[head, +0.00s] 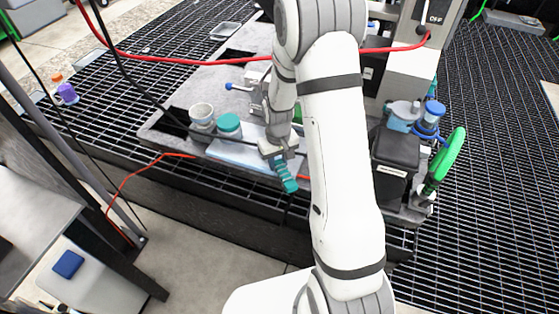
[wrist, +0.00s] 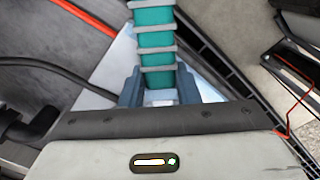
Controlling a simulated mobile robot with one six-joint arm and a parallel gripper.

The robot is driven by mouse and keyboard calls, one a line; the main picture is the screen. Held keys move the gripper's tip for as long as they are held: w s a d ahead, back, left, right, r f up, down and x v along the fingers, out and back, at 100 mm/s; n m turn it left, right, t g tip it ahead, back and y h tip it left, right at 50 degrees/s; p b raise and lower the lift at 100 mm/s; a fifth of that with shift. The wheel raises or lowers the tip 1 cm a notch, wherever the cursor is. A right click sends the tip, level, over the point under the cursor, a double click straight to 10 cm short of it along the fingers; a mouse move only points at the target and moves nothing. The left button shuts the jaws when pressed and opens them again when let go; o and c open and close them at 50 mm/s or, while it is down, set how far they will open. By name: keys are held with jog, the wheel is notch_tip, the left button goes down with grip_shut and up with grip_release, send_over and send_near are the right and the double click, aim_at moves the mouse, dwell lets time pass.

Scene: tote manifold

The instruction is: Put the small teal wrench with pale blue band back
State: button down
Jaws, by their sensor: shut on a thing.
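My gripper (head: 278,149) is shut on a teal ribbed piece (head: 284,175), which points down toward the front edge of the grey mat in the head view. In the wrist view the piece (wrist: 155,40) has several pale grey rings and stands between the two fingers of my gripper (wrist: 158,92). Its far end runs out of the top of the wrist view. No wrench jaw shows, so I cannot tell whether this is the small teal wrench. No other wrench can be made out.
A teal-lidded jar (head: 229,126) and a pale cup (head: 201,115) stand left of my gripper on the grey mat (head: 200,90). A green handwheel (head: 446,158) and a black box (head: 394,160) are at right. A red hose (head: 200,61) crosses behind; dark grating surrounds the mat.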

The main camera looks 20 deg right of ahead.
jog(key=shift+f+b, duration=0.45)
jog(key=shift+f, duration=0.15)
jog(key=c, duration=1)
grip_release()
